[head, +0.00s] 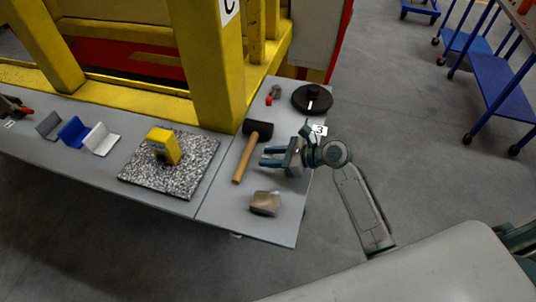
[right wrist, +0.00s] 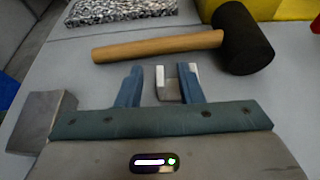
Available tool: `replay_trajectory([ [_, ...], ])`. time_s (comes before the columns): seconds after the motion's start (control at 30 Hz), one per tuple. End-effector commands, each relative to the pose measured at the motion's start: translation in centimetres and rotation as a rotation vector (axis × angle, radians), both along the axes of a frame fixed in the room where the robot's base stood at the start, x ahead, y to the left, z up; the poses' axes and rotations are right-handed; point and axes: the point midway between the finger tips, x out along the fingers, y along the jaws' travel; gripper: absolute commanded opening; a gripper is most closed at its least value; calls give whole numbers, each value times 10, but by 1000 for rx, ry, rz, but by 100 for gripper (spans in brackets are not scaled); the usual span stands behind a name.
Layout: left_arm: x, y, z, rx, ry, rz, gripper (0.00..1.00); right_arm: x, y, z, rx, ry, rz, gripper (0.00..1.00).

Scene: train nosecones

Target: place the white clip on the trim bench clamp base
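My right gripper (head: 264,157) is low over the right part of the bench, its fingers apart and pointing left. In the right wrist view it (right wrist: 158,82) is open. A small U-shaped bracket with white upright ends (right wrist: 161,82), perhaps the white clip, shows between the fingers and partly behind the right one. It does not look gripped, and I cannot make it out in the head view. A larger white angled piece (head: 101,139) stands far left on the bench. I cannot tell for certain which thing is the clamp base. My left gripper is not in view.
A mallet (head: 243,160) lies just left of the gripper, also seen beyond the fingers (right wrist: 160,45). A metal block (head: 265,203) sits at the front. A yellow block (head: 164,145) stands on a speckled slab (head: 195,165). A black disc (head: 312,99) lies at the back.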

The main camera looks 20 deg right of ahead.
Motion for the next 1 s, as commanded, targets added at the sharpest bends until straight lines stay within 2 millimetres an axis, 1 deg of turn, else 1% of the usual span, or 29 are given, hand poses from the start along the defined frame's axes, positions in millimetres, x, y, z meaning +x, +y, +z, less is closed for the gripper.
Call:
replay_trajectory([
  [0.07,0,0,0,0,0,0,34,0,0,0,0,0,0,34],
  [0.1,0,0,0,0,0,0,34,0,0,0,0,0,0,32],
  [0.27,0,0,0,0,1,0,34,0,0,0,0,0,0,0],
  [0.6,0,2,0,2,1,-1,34,0,-1,0,-1,-1,0,0],
  [0.73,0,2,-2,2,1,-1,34,0,-1,4,-2,-2,1,0],
  [0.87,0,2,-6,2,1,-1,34,0,-1,14,-3,-3,2,0],
  [1.0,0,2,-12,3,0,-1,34,0,-1,33,-3,-6,2,0],
])
